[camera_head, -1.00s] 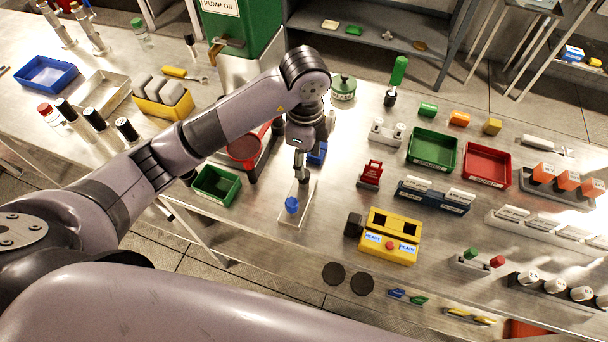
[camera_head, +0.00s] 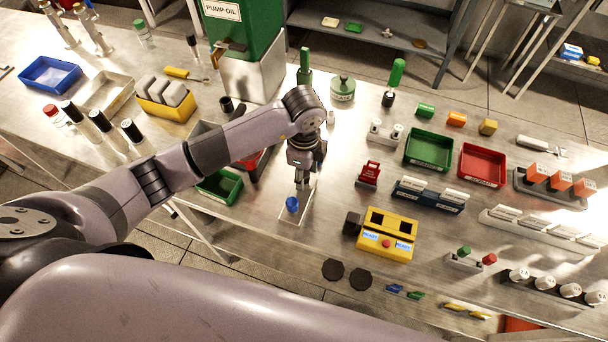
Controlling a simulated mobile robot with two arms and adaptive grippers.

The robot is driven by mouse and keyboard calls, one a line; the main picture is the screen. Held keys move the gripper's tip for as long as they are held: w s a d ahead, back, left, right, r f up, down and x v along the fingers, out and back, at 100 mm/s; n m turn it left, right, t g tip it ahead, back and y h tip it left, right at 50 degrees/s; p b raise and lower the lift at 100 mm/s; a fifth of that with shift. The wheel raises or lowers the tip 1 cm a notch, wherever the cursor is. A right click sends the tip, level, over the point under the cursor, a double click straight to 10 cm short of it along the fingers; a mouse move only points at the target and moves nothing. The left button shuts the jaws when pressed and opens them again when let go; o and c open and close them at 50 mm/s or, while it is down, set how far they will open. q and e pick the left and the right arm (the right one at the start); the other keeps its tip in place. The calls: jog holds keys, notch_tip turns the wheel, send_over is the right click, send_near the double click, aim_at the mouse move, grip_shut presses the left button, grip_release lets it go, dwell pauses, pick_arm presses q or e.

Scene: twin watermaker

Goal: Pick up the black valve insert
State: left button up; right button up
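My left gripper (camera_head: 303,180) points down over the workbench, just behind and above a clear plate (camera_head: 297,214) with a blue cap-like piece (camera_head: 291,204) on it. Its fingertips are small and dark here, so I cannot tell whether they are open or hold anything. I cannot clearly make out the black valve insert; it may be hidden by the gripper or be one of the small dark parts. A small black cylinder (camera_head: 227,104) stands behind my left forearm. My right gripper is not in view.
A green bin (camera_head: 219,187) and a red-rimmed part sit left of the gripper, partly behind my arm. A yellow box (camera_head: 387,234) with a black knob (camera_head: 352,223) and a red stand (camera_head: 368,173) are to its right. Green (camera_head: 430,150) and red (camera_head: 482,165) trays lie farther right.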

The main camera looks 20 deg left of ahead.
pick_arm(q)
grip_shut()
jog(key=shift+r, duration=0.15)
jog(key=shift+r, duration=0.6)
notch_tip(320, 180, up, 8)
jog(key=shift+w+b, duration=0.1)
jog(key=shift+b, duration=1)
notch_tip(320, 180, up, 11)
jog(key=shift+f+p, duration=0.2)
jog(key=shift+p, duration=0.15)
jog(key=shift+c, duration=2.2)
grip_release()
grip_shut()
